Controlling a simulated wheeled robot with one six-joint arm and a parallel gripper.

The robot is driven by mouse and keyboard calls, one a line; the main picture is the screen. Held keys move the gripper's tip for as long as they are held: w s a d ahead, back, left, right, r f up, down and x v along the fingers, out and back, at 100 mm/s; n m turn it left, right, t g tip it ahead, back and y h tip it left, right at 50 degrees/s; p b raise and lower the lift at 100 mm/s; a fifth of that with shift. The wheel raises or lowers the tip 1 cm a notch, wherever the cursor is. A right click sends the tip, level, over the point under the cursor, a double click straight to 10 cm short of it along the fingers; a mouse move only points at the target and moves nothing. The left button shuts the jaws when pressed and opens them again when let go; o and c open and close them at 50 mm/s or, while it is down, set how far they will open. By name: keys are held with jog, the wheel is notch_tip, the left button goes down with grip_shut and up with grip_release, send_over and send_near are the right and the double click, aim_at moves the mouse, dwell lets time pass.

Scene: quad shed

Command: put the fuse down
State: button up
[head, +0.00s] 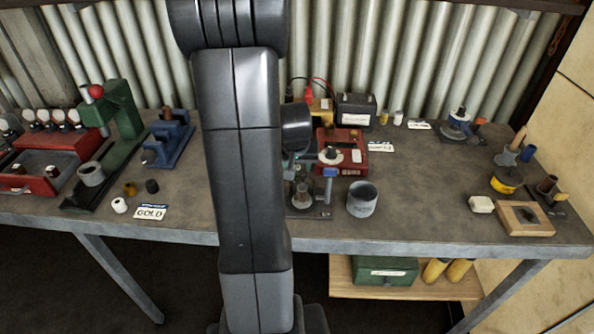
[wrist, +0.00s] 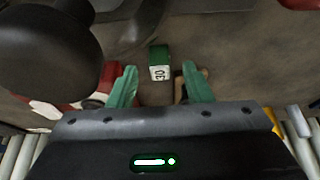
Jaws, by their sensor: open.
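The fuse (wrist: 159,73), a small green block with a white face marked with dark digits that look like 30, shows in the wrist view. It lies between and a little beyond the two green fingertips of my gripper (wrist: 160,66). My gripper is open, with a visible gap between the fuse and each finger. I cannot tell exactly what the fuse rests on. In the head view my arm hides the fingers and I cannot make out the fuse.
The workbench (head: 420,215) holds a red device (head: 345,140) beside my arm and a grey cup (head: 362,198). A GOLD card (head: 151,212) and a green press (head: 122,110) stand left. A wooden tray (head: 525,230) lies right. Bare bench shows between cup and tray.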

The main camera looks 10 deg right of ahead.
aim_at(297, 168)
jog(key=shift+w+f, duration=0.1)
jog(key=shift+f, duration=0.15)
jog(key=shift+c, duration=0.3)
grip_shut()
jog(key=shift+r, duration=0.1)
notch_tip(297, 168, up, 10)
